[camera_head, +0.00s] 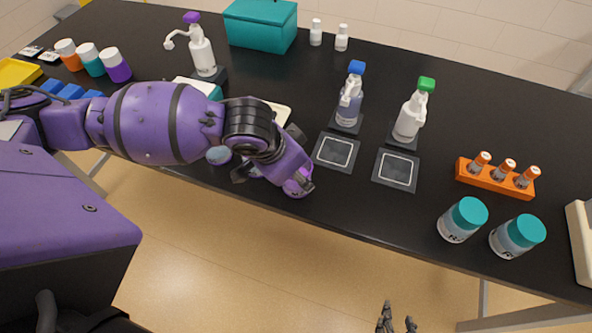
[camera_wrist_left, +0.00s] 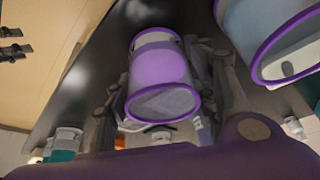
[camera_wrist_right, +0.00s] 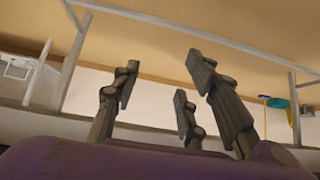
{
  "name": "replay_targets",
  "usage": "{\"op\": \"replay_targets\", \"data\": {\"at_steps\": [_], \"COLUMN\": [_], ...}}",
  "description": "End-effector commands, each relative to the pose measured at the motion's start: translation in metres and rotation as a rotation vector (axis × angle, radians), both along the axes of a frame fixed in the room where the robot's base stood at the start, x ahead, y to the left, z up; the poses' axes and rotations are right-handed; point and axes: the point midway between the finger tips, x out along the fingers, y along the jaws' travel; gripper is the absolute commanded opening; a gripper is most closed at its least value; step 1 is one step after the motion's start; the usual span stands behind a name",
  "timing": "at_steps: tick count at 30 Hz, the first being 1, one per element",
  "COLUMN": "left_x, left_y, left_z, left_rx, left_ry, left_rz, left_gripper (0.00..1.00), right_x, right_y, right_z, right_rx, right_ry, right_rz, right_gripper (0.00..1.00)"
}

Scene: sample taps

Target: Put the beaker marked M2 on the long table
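A clear beaker with purple bands (camera_head: 298,183) is near the front edge of the long black table (camera_head: 330,205). It also shows in the left wrist view (camera_wrist_left: 160,78), its open rim towards the camera. My left gripper (camera_head: 275,172) has its fingers on both sides of this beaker; whether they press on it is unclear. A second purple-rimmed beaker (camera_wrist_left: 268,40) is at the upper right of the left wrist view. No M2 mark is readable. My right gripper (camera_head: 397,322) is open and empty, below the table's front edge; its spread fingers show in the right wrist view (camera_wrist_right: 165,100).
Two dark square pads (camera_head: 336,152) (camera_head: 397,170) lie right of the left gripper. Behind them stand blue-capped (camera_head: 349,98) and green-capped (camera_head: 412,113) bottles. An orange rack (camera_head: 497,179) and teal-lidded jars (camera_head: 462,220) are further right. A teal box (camera_head: 260,27) is at the back.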

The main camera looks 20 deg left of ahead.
Motion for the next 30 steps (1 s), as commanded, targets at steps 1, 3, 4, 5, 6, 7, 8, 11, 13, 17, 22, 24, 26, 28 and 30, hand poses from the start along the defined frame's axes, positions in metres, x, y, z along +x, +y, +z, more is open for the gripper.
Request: {"op": "replay_targets", "data": {"at_steps": [1, 3, 4, 5, 6, 7, 8, 11, 13, 17, 22, 24, 26, 28, 30], "left_x": [0.000, 0.000, 0.000, 0.000, 0.000, 0.000, 0.000, 0.000, 0.000, -0.003, -0.013, -0.018, -0.022, -0.027, -0.031], "left_y": [0.000, 0.000, 0.000, 0.000, 0.000, 0.000, 0.000, 0.000, 0.000, 0.002, 0.009, 0.013, 0.016, 0.019, 0.021], "left_z": [0.000, 0.000, 0.000, 0.000, 0.000, 0.000, 0.000, 0.000, 0.002, 0.014, 0.047, 0.062, 0.074, 0.086, 0.097], "left_rx": [0.000, 0.000, 0.000, 0.000, 0.000, 0.000, 0.000, 0.000, 0.000, 0.000, 0.000, 0.002, 0.002, 0.000, 0.001], "left_ry": [0.000, 0.000, 0.000, 0.000, 0.000, 0.000, 0.000, 0.000, 0.000, -0.001, -0.007, -0.006, -0.007, -0.006, -0.004], "left_rz": [0.000, 0.000, 0.000, 0.000, 0.000, 0.000, 0.000, 0.000, -0.001, 0.000, -0.001, -0.001, 0.000, -0.001, -0.001], "left_gripper": [0.60, 0.69, 0.69, 0.69, 0.69, 0.69, 0.69, 0.69, 0.69, 0.69, 0.69, 0.69, 0.69, 0.69, 0.69], "right_x": [-0.001, -0.002, -0.002, -0.003, -0.005, -0.006, -0.008, -0.012, -0.014, -0.013, -0.006, -0.003, 0.000, 0.002, 0.003], "right_y": [0.000, 0.000, 0.000, 0.000, 0.000, -0.001, -0.001, -0.003, -0.004, -0.006, -0.005, -0.004, -0.003, -0.001, 0.000], "right_z": [-0.001, -0.002, -0.002, -0.003, -0.004, -0.006, -0.007, -0.009, -0.010, -0.008, 0.001, 0.005, 0.008, 0.011, 0.012], "right_rx": [0.000, 0.000, 0.000, 0.000, -0.001, -0.001, -0.002, -0.006, -0.009, -0.013, -0.010, -0.008, -0.006, -0.003, 0.000], "right_ry": [0.002, 0.004, 0.006, 0.008, 0.012, 0.015, 0.018, 0.027, 0.031, 0.027, 0.010, 0.004, -0.002, -0.006, -0.009], "right_rz": [0.000, 0.000, 0.000, 0.000, 0.001, 0.001, 0.001, 0.004, 0.007, 0.010, 0.010, 0.010, 0.011, 0.011, 0.011], "right_gripper": [0.40, 0.40, 0.40, 0.40, 0.40, 0.40, 0.40, 0.40, 0.40, 0.40, 0.40, 0.40, 0.40, 0.40, 0.40]}}
